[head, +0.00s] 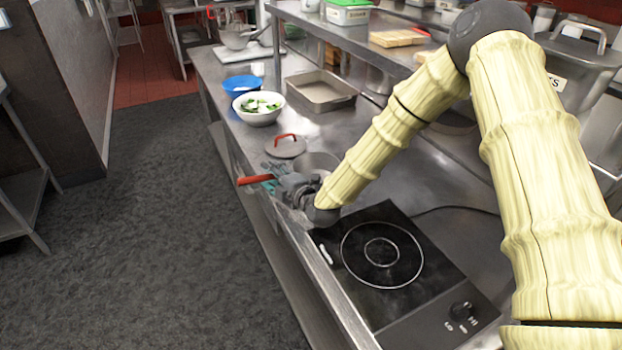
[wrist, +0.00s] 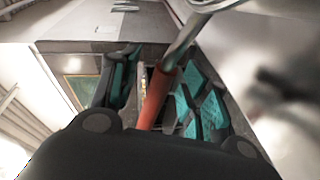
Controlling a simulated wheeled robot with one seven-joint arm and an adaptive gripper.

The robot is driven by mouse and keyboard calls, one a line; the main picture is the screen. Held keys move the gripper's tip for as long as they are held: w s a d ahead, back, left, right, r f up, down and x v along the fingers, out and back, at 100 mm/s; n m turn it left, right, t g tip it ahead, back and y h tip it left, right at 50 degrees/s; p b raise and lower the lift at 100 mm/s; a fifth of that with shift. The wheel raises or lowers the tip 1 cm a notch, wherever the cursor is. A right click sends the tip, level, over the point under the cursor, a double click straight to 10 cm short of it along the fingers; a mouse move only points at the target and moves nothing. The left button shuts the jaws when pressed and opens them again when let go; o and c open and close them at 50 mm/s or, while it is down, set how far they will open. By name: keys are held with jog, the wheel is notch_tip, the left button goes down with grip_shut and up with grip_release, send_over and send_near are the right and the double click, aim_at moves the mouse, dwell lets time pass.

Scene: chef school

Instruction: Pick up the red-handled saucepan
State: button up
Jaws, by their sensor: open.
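The saucepan (head: 318,162) stands on the steel counter beyond my arm, partly hidden by it. Its red handle (head: 256,180) points left, out past the counter's front edge. In the wrist view the red handle (wrist: 154,100) runs between the two teal-padded fingers, joined to a metal shank that leads up to the pan. My gripper (head: 275,183) is open around the handle. In the wrist view the left finger of my gripper (wrist: 162,78) stands apart from the handle; the right finger is close beside it, and I cannot tell whether they touch.
A grey lid (head: 285,149) with a red grip lies just behind the pan. A black induction hob (head: 383,262) sits to the right, under my arm. A white bowl of food (head: 258,117), a blue bowl (head: 242,85) and a metal tray (head: 321,92) stand farther back.

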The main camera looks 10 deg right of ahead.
grip_shut()
jog(key=shift+r, duration=0.1)
dwell(0.4)
